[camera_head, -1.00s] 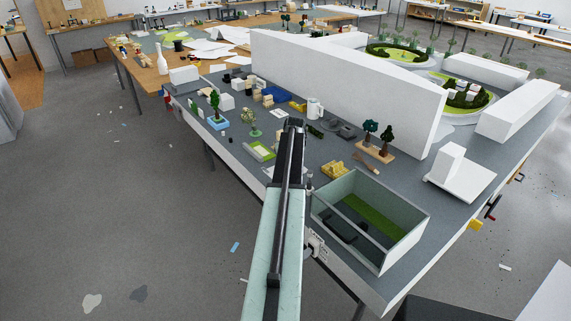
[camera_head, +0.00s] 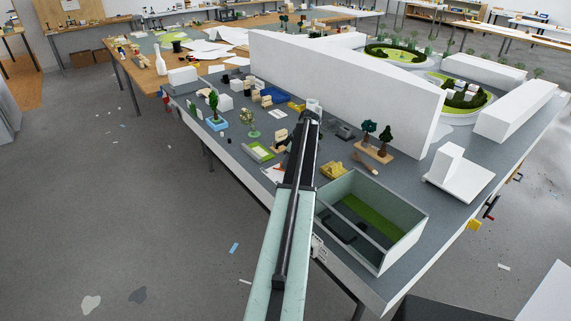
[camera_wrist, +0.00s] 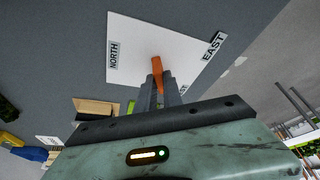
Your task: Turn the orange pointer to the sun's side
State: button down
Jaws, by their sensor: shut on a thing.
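In the wrist view, the orange pointer (camera_wrist: 156,66) lies over a white card (camera_wrist: 135,40). The card has a NORTH label (camera_wrist: 113,55) at its left edge and an EAST label (camera_wrist: 213,46) at its right. A further label by the fingers is partly hidden and unreadable. My gripper (camera_wrist: 159,86) is shut on the near part of the orange pointer, whose far end sticks out toward the middle of the card. In the head view, my arm hides the gripper; a white card edge (camera_head: 269,174) shows left of the arm. I cannot make out a sun marker.
An open-topped grey-green box (camera_head: 408,234) with a green strip inside stands right of my arm. Two model trees on a wooden base (camera_head: 374,153) and a yellow piece (camera_head: 333,170) are behind it. A long white wall (camera_head: 345,90) runs along the table. Several small models stand to the left.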

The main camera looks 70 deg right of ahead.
jog(key=shift+w+n+y, duration=0.2)
jog(key=shift+n+y, duration=0.1)
jog(key=shift+n, duration=0.5)
jog(key=c, duration=1.5)
grip_release()
jog(key=shift+s, duration=0.1)
jog(key=p+v, duration=0.7)
jog(key=shift+s+d+r, duration=0.1)
jog(key=shift+d+r, duration=0.05)
jog(key=shift+r, duration=0.2)
